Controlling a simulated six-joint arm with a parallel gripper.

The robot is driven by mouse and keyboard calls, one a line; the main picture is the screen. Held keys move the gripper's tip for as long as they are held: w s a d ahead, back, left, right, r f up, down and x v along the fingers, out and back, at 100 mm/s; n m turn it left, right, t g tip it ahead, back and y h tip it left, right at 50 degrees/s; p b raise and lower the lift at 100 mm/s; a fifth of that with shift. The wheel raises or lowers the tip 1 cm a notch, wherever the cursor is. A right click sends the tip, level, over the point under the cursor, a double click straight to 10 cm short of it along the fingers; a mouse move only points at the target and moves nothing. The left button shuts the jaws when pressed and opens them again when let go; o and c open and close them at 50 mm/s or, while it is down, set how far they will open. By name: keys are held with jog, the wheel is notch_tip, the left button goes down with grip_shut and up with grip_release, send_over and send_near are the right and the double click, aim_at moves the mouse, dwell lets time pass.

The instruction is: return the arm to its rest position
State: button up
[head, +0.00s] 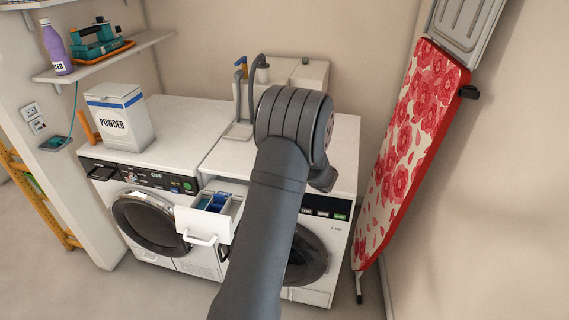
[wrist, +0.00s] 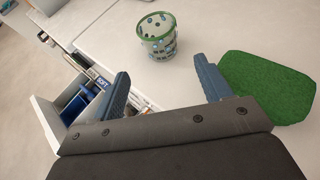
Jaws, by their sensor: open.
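My gripper (wrist: 164,90) shows in the wrist view with its two blue-grey fingers spread apart. Nothing is held between them. It is over the white top of the machines, with a patterned cup with a green rim (wrist: 156,38) beyond the fingers. A green pad (wrist: 270,86) lies to the right, partly behind the right finger. In the head view my dark grey arm reaches up in front of the right machine, and its bulky joint hides most of the gripper. The cup and pad are hidden there.
The detergent drawer (head: 186,218) is pulled out from the machines' front, with blue compartments inside. A powder box (head: 118,120) stands on the left machine (head: 160,178). A tap (head: 239,90) is behind my arm. A red flowered ironing board (head: 412,140) leans at the right wall.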

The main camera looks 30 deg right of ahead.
jog(key=shift+w, duration=0.15)
jog(key=x, duration=1.1)
jog(key=shift+w+f, duration=0.1)
jog(key=shift+f, duration=0.1)
jog(key=shift+w+r, duration=0.1)
jog(key=shift+w, duration=0.2)
jog(key=shift+r, duration=1.65)
jog(key=shift+f, duration=0.15)
